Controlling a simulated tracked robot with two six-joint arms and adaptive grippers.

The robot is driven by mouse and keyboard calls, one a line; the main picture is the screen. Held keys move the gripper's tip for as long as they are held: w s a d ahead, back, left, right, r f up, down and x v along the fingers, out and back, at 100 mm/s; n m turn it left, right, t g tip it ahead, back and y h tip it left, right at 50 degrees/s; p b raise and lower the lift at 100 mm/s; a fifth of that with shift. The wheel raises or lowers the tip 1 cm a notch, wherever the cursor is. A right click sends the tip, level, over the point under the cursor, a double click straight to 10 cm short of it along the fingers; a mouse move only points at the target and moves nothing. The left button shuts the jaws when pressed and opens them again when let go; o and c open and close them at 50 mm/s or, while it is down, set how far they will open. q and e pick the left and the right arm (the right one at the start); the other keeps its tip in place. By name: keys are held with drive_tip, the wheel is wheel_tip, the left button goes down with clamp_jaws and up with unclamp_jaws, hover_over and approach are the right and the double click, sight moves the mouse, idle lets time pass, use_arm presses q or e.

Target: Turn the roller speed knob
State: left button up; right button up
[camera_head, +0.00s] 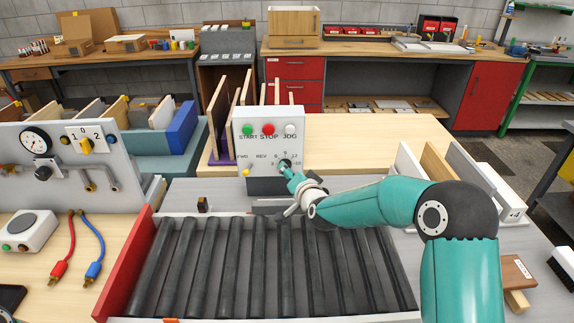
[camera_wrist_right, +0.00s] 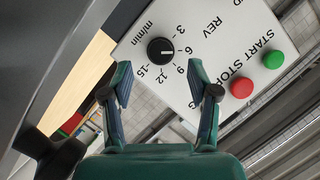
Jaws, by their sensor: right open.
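The roller speed knob (camera_wrist_right: 160,51) is black and round with a white pointer line, on the white face of the control box (camera_head: 268,128). In the right wrist view the pointer lies toward the 6 on a scale running from 3 to 15 m/min. My right gripper (camera_wrist_right: 160,77) is open, with one fingertip on each side of the knob's lower edge and a visible gap to it. In the head view the knob (camera_head: 285,163) is partly covered by my right gripper (camera_head: 289,172). My left gripper is not in view.
The green START button (camera_head: 247,130), red STOP button (camera_head: 268,129) and white JOG button (camera_head: 290,130) sit above the knob. A yellow-tipped lever (camera_head: 246,172) is at the box's lower left. The roller conveyor (camera_head: 215,262) lies in front, its rollers empty.

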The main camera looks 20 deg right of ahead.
drive_tip(key=shift+p+x, duration=0.45)
drive_tip(key=shift+x, duration=1.7)
clamp_jaws()
drive_tip(key=shift+a+r+n+g+h+p, duration=0.1)
drive_tip(key=shift+n+g+h+p, duration=0.4)
drive_tip(key=shift+n+p, duration=0.6)
drive_tip(key=shift+a+f+n+g+h+p, duration=0.15)
drive_tip(key=shift+n+h+p, duration=0.55)
drive_tip(key=shift+n+p, duration=0.35)
drive_tip(key=shift+a+r+n+g+h+p, duration=0.15)
drive_tip(key=shift+n+g+h+p, duration=0.35)
drive_tip(key=shift+n+p, duration=0.55)
drive_tip(key=shift+d+t, duration=0.15)
drive_tip(key=shift+t, duration=0.1)
